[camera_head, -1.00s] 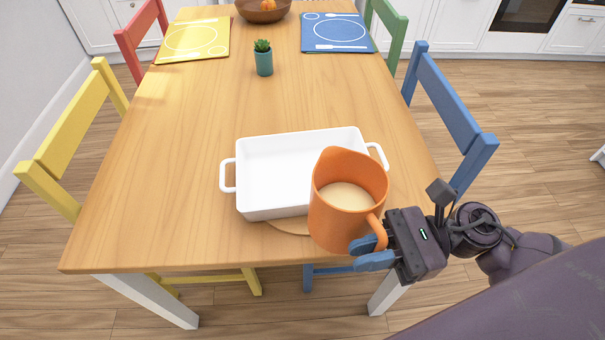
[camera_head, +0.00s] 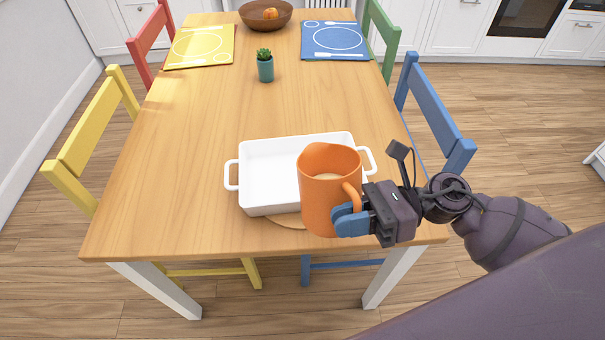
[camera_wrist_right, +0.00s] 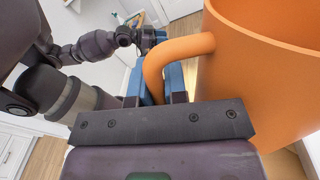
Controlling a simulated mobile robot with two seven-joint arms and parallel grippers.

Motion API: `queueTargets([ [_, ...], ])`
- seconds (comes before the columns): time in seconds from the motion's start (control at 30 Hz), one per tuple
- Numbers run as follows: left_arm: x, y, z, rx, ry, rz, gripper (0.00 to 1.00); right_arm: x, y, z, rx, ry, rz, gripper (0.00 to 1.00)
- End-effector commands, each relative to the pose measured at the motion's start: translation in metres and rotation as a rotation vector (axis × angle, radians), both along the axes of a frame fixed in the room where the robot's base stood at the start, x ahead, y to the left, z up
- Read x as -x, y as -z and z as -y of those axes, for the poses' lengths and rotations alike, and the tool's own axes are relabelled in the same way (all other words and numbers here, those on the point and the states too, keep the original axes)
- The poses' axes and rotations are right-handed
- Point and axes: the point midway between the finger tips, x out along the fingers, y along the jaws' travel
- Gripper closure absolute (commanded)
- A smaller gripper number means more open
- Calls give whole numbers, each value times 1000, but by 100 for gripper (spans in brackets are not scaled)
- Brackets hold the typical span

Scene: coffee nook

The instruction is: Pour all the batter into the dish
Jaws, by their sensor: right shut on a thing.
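My right gripper (camera_head: 348,220) is shut on the handle of an orange mug (camera_head: 318,205), which it holds nearly upright at the dish's front right. Pale batter (camera_head: 326,177) shows inside the mug. The white rectangular dish (camera_head: 243,175) sits on the table; its visible inside is bare, and the mug hides its right front part. The right wrist view shows the mug's wall (camera_wrist_right: 255,85) and its handle (camera_wrist_right: 155,75) between the blue fingers. My left gripper (camera_wrist_right: 150,40) shows small in that view; its opening is unclear.
A round wooden board (camera_head: 287,220) shows under the dish's front edge. A small potted plant (camera_head: 265,66) stands behind the dish. Yellow (camera_head: 200,46) and blue (camera_head: 335,40) placemats and a brown bowl (camera_head: 266,14) are at the far end. The table's left side is clear.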

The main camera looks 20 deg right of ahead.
Motion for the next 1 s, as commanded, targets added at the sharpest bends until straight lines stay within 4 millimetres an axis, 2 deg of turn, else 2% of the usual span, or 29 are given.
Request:
queueTargets([
  [0.03,-2,-8,0,1,-2,10,62,-2,-8,0,1,-1,-6,100],
  [0.2,2,-13,-2,1,-6,14,62,-8,-14,-1,3,-1,-65,100],
  [0.37,11,-3,-3,0,-9,-8,62,-9,-10,-1,1,0,-75,100],
  [1.0,6,-2,-3,-5,-2,-5,62,-28,-10,-1,2,-1,-72,100],
])
